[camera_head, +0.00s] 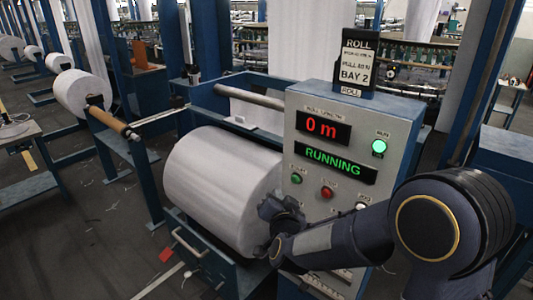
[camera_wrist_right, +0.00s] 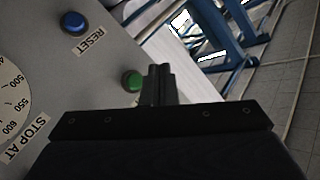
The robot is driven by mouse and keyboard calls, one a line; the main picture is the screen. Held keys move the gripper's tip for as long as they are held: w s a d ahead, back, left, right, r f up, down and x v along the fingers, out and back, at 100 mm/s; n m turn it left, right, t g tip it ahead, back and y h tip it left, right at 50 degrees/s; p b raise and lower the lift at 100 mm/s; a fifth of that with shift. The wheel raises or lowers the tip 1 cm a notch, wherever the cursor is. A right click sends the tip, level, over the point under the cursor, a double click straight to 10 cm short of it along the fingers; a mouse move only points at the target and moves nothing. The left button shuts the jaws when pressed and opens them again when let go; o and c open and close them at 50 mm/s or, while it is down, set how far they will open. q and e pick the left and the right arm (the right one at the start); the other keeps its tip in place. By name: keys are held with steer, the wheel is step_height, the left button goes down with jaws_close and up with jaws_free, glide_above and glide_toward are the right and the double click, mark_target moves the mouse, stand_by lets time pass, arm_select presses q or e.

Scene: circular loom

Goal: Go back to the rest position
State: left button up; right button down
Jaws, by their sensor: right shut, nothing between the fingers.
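My right arm comes in from the right of the head view and reaches across the lower part of the grey control box (camera_head: 398,110). My right gripper (camera_head: 280,212) is in front of the box's lower left, close to the big white roll (camera_head: 222,180) in the picture. In the right wrist view my right gripper (camera_wrist_right: 158,75) is shut and empty, its fingertips beside a green button (camera_wrist_right: 132,80); I cannot tell whether they touch it. A blue RESET button (camera_wrist_right: 74,22) and part of a STOP AT dial (camera_wrist_right: 12,100) also show there. My left gripper is out of view.
The box's displays read 0 m (camera_head: 322,127) and RUNNING (camera_head: 335,161), with a lit green lamp (camera_head: 379,148). A red button (camera_head: 327,191) is below them. A BAY 2 sign (camera_head: 356,62) stands on top. Blue frames and another roll (camera_head: 83,92) stand at left.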

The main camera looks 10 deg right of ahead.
steer(key=s+d+f+n+g+y, duration=0.1)
steer(key=s+n+g+y, duration=0.1)
steer(key=s, duration=0.9)
steer(key=s+d+f+n+g+y, duration=0.1)
steer(key=s+g, duration=0.4)
steer(key=s, duration=0.6)
steer(key=s+d+f+n+g+y, duration=0.1)
steer(key=s+d+n+g+y, duration=0.1)
steer(key=s, duration=0.9)
steer(key=shift+s+d+n+g+y, duration=0.25)
steer(key=shift+s+n+g+y, duration=0.15)
steer(key=shift+n+g, duration=0.55)
steer(key=shift+w, duration=0.1)
